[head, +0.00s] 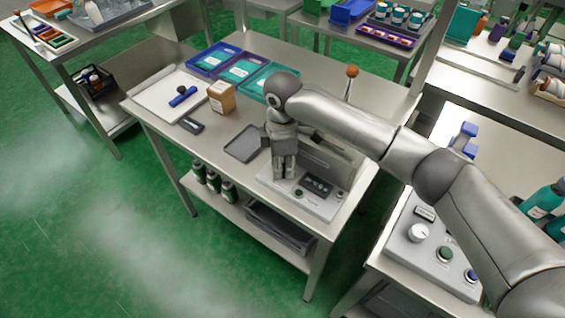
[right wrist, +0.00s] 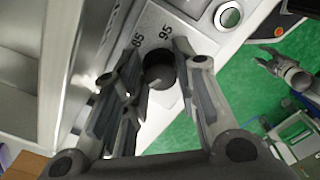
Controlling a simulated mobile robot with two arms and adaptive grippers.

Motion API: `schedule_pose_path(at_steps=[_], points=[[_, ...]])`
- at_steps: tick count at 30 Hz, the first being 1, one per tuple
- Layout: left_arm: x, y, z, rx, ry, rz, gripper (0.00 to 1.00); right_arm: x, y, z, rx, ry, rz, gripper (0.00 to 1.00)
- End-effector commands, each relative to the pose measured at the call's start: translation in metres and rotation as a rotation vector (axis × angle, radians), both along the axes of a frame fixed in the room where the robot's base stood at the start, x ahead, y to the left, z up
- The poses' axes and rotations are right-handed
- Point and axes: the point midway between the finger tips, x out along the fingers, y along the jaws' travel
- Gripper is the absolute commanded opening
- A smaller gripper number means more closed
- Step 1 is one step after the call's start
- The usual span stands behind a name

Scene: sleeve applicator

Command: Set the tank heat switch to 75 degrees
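The tank heat switch is a dark round knob (right wrist: 158,68) in the right wrist view, on a light panel with the marks 85 and 95 beside it. Its pointer direction is not readable and no 75 mark shows. My right gripper (right wrist: 160,98) is open, its fingers on either side of the knob; I cannot tell whether they touch it. In the head view my right gripper (head: 284,176) points down at the sleeve applicator (head: 322,206) and hides the knob. My left gripper (right wrist: 267,58) shows small over the green floor in the right wrist view, its fingers apart.
A round button (right wrist: 228,15) sits near the knob. A dark display (head: 316,185) is on the applicator. A grey tray (head: 243,145), a brown box (head: 221,97) and blue and teal trays (head: 268,82) share the table. Another control panel (head: 425,255) stands at lower right.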

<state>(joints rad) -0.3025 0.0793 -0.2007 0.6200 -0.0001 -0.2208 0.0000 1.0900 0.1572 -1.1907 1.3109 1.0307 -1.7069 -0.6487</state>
Motion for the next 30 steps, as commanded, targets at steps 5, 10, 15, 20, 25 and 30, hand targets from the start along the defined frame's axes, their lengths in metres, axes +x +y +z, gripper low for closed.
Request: schedule_pose_path(at_steps=[5, 10, 15, 20, 25, 30], points=[[-0.004, 0.000, 0.000, 0.000, 0.006, 0.000, 0.40, 0.000, 0.000, 0.001, 0.000, 0.001, 0.000, 0.04], [-0.003, 0.000, 0.006, 0.001, 0.004, 0.000, 0.40, -0.001, 0.001, 0.003, 0.001, 0.002, -0.022, 0.04], [0.001, 0.000, 0.022, 0.000, 0.000, 0.000, 0.40, -0.001, 0.001, 0.005, 0.002, 0.004, -0.095, 0.04], [0.003, 0.000, 0.044, 0.000, -0.005, 0.000, 0.40, -0.001, 0.001, 0.007, 0.002, 0.004, -0.209, 0.04], [0.004, 0.000, 0.067, 0.000, -0.006, 0.000, 0.40, -0.002, 0.001, 0.008, 0.002, 0.004, -0.355, 0.04], [0.004, 0.000, 0.087, 0.000, -0.006, 0.000, 0.40, -0.002, 0.001, 0.007, 0.002, 0.004, -0.496, 0.04]])
